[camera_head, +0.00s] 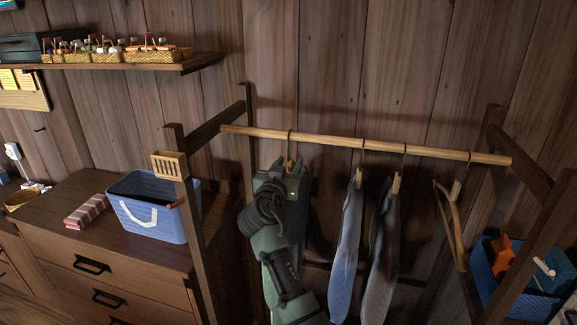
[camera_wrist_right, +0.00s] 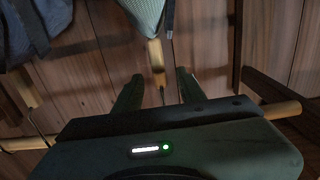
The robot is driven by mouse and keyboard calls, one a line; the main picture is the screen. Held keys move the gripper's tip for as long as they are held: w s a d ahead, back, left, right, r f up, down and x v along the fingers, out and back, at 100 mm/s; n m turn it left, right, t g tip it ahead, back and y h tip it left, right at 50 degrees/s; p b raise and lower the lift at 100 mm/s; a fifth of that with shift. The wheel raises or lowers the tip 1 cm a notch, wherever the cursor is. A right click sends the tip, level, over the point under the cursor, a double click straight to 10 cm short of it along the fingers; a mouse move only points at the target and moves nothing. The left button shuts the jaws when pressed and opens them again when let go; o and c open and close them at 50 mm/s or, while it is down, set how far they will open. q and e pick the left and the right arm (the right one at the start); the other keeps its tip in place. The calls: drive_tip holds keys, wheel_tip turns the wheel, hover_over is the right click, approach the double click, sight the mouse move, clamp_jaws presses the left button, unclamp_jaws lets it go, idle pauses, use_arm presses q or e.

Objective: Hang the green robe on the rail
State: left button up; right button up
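The wooden rail (camera_head: 360,142) runs across the rack. A hanger (camera_head: 291,162) is at its left part, its dark hook reaching up to the rail and seeming to loop over it. The green robe, a pale green cloth (camera_wrist_right: 142,14), hangs from this hanger; in the head view my right arm hides most of it. My right gripper (camera_head: 290,168) is just below the rail at the hanger's neck. In the wrist view its two fingers (camera_wrist_right: 158,88) stand apart, with the hanger neck and hook between them and gaps beside it. My left gripper is out of view.
Two bluish garments (camera_head: 347,245) (camera_head: 382,250) and an empty hanger (camera_head: 453,215) hang further right on the rail. A rack post (camera_head: 190,215) and a dresser (camera_head: 110,255) with a blue basket (camera_head: 150,217) are left. Another blue basket (camera_head: 490,275) is at right.

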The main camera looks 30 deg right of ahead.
drive_tip(key=shift+f, duration=0.2)
drive_tip(key=shift+s+a, duration=0.1)
drive_tip(key=b+v, duration=0.3)
drive_tip(key=v, duration=0.3)
drive_tip(key=shift+s+a, duration=0.1)
drive_tip(key=shift+a, duration=0.15)
drive_tip(key=shift+s+a+r, duration=0.1)
drive_tip(key=shift+s+a, duration=0.25)
drive_tip(key=shift+s, duration=0.05)
